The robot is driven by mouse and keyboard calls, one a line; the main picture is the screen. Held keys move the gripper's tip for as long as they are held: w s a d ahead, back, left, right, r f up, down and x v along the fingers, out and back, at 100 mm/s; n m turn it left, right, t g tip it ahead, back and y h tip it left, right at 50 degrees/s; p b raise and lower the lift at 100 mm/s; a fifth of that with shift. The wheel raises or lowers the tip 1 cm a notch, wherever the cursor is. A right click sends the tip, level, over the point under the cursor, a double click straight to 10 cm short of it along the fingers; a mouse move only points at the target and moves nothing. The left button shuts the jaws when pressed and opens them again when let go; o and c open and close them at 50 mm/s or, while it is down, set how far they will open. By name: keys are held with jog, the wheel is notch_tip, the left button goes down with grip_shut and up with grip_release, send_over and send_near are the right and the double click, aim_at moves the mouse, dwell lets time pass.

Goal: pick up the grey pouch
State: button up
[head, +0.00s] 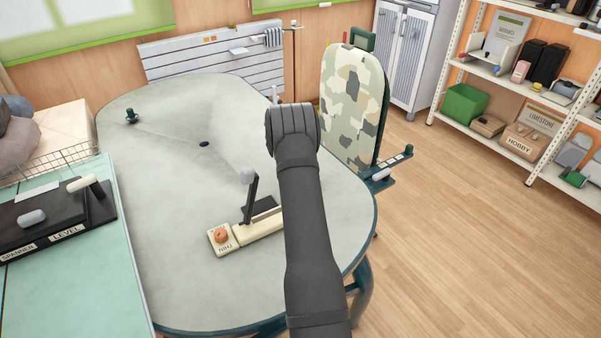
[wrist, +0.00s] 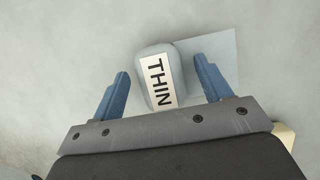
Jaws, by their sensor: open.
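My gripper (wrist: 162,67) is open, with one blue finger on each side of the pouch. The fingertips seem apart from it; their height above the table is hard to tell. In the head view my dark arm reaches over the table and hides the pouch and the fingers.
On the table (head: 170,180), a cream base (head: 262,228) with an orange knob and an upright dark lever (head: 250,200) stands just left of my arm. A camouflage-patterned chair back (head: 352,105) rises at the table's right edge. The table's left part is mostly clear.

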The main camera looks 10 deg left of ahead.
jog(key=shift+r, duration=0.1)
jog(key=c, duration=1.3)
jog(key=shift+r, duration=0.7)
notch_tip(320, 180, up, 3)
jog(key=shift+r, duration=0.1)
jog(key=s+d+r, duration=0.1)
jog(key=d+r, duration=0.1)
jog(key=d, duration=0.1)
jog(key=s+d+r, duration=0.1)
jog(key=d+r, duration=0.1)
jog(key=d, duration=0.2)
jog(key=s+d+r, duration=0.1)
jog(key=d+r, duration=0.1)
jog(key=d, duration=0.2)
jog(key=shift+s+d+r, duration=0.1)
jog(key=shift+s+r, duration=0.05)
jog(key=shift+r, duration=0.05)
